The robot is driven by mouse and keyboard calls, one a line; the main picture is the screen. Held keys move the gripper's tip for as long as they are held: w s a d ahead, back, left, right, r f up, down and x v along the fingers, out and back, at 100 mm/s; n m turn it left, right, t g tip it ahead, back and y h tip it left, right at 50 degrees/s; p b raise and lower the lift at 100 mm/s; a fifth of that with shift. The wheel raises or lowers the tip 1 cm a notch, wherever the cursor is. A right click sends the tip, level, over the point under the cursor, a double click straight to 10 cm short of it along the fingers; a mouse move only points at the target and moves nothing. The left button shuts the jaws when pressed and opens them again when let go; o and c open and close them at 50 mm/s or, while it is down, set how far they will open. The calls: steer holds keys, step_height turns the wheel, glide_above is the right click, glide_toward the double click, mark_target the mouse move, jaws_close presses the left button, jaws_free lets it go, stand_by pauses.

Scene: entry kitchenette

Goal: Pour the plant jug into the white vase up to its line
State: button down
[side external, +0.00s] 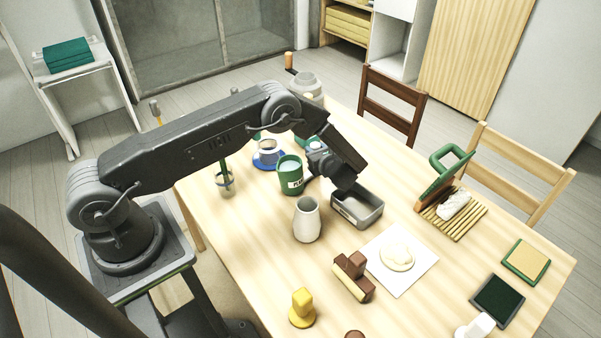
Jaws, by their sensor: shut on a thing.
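The plant jug (289,178) is a green, upright vessel with a white label and pale blue liquid inside. My gripper (308,181) is at the jug's right side and shut on it; the jaws are small and partly hidden, so the exact grip is unclear. I cannot tell whether the jug's base touches the table. The white vase (306,221) stands upright in front of the jug and slightly right, apart from it. Its mouth is open and dark inside. I cannot make out its line or any liquid in it.
A grey metal tin (374,215) stands right of the vase, close to my wrist. A blue saucer with a cup (268,151) is behind the jug, and a glass jar (226,184) stands left. Brown blocks (345,275) lie in front. Table left of the vase is clear.

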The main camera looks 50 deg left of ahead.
mark_target(316, 144)
steer(key=shift+r, duration=2.5)
steer(key=s+d+r+m+t+h, duration=0.1)
steer(key=d+r+m+t+h, duration=0.35)
steer(key=r, duration=0.75)
steer(key=s+d+r+m+t+h, duration=0.5)
steer(key=s+d+r+m+t, duration=0.1)
steer(key=s+m, duration=0.1)
steer(key=shift+s+r+h, duration=0.15)
steer(key=shift+s+h, duration=0.2)
steer(key=shift+s, duration=0.45)
